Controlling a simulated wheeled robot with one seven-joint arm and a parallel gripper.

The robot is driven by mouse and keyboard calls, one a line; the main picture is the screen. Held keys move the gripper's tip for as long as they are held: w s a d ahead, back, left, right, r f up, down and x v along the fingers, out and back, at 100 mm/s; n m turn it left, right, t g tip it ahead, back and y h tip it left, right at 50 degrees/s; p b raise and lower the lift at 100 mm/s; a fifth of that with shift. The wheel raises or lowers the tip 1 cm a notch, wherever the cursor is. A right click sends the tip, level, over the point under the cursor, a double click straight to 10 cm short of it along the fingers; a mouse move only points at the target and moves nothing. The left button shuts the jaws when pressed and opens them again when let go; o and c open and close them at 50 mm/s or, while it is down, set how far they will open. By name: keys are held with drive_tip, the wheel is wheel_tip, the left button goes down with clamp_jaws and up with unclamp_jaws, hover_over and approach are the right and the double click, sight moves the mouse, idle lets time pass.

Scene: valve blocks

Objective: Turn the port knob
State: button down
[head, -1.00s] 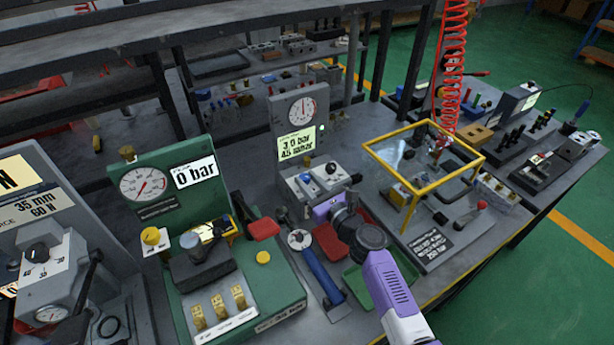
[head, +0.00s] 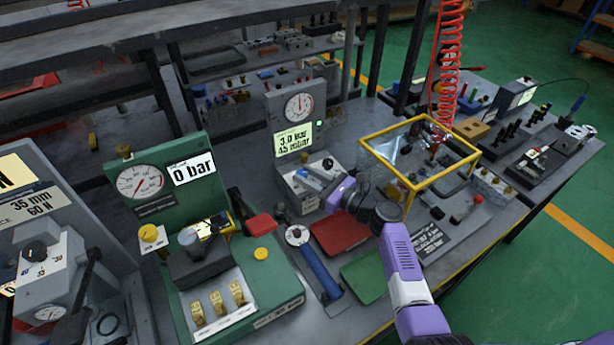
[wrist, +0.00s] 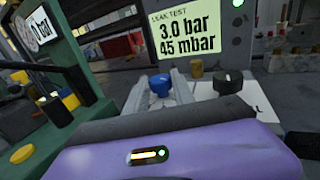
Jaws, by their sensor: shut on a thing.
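The leak test block stands at the back of the bench, with a grey back panel (head: 281,108) and two knobs on its sloped front. A blue knob (wrist: 160,84) shows in the wrist view between the grey fingers of my gripper (wrist: 161,91). The fingers are shut on it. In the head view my gripper (head: 310,179) reaches the block from the right and mostly covers this knob. A black knob (wrist: 228,82) with a white mark sits to its right, clear of the fingers. The knob labels are not readable.
A display (wrist: 192,32) reads 3.0 bar and 45 mbar. A green gauge station (head: 146,180) stands to the left. A yellow-framed clear guard (head: 415,182) stands to the right. Red (head: 338,232) and green trays (head: 364,276) lie in front.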

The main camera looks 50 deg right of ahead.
drive_tip(key=c, duration=1.1)
unclamp_jaws()
drive_tip(key=shift+o, duration=0.2)
drive_tip(key=s, duration=0.7)
drive_tip(key=shift+s+d+b, duration=0.4)
drive_tip(key=shift+d+b, duration=0.05)
drive_tip(key=shift+s, duration=0.1)
